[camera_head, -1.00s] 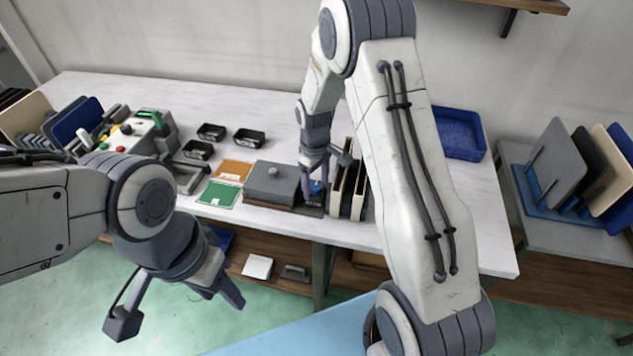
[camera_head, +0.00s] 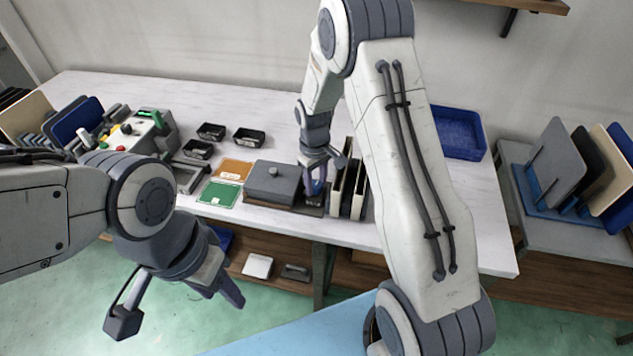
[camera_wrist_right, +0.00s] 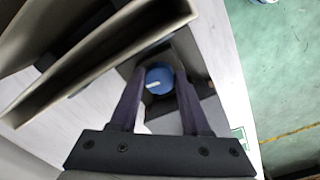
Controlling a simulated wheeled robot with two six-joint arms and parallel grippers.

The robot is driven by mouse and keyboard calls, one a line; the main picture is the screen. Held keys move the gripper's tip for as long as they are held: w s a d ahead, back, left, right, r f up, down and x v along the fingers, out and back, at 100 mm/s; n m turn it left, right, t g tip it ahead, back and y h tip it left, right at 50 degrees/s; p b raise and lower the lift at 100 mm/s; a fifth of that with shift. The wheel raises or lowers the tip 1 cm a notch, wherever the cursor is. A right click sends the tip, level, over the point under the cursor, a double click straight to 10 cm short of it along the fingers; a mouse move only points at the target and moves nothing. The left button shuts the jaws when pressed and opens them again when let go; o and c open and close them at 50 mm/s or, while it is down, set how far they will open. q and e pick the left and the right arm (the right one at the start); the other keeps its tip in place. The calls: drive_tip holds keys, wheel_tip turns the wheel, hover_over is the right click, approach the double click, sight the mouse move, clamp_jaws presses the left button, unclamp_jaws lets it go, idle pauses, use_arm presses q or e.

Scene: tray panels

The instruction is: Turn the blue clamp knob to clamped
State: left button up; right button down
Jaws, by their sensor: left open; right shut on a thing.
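The blue clamp knob (camera_wrist_right: 160,78) is round with a short white mark on its top, seen between my right gripper's fingers in the right wrist view. It sits on a dark base beside upright panels. In the head view, my right gripper (camera_head: 316,184) points down at the knob, beside a grey block on the table, and largely hides it. My right gripper (camera_wrist_right: 158,90) is shut on the knob, one finger on each side. My left gripper (camera_head: 180,308) is open and empty, in front of the table at the lower left.
A grey block with a round handle (camera_head: 272,183) stands just left of my right gripper. Upright panels (camera_head: 349,190) stand close on its right. Green (camera_head: 219,194) and orange (camera_head: 233,170) cards, several black bins and a blue tray (camera_head: 457,132) are on the table.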

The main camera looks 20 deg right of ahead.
drive_tip(key=m, duration=0.8)
drive_tip(key=shift+w+a, duration=0.1)
drive_tip(key=m, duration=0.4)
drive_tip(key=shift+p, duration=0.35)
drive_tip(key=shift+w+r+m+g, duration=0.1)
drive_tip(key=shift+m+g, duration=0.2)
drive_tip(key=shift+m, duration=1.8)
drive_tip(key=shift+c, duration=1.8)
unclamp_jaws()
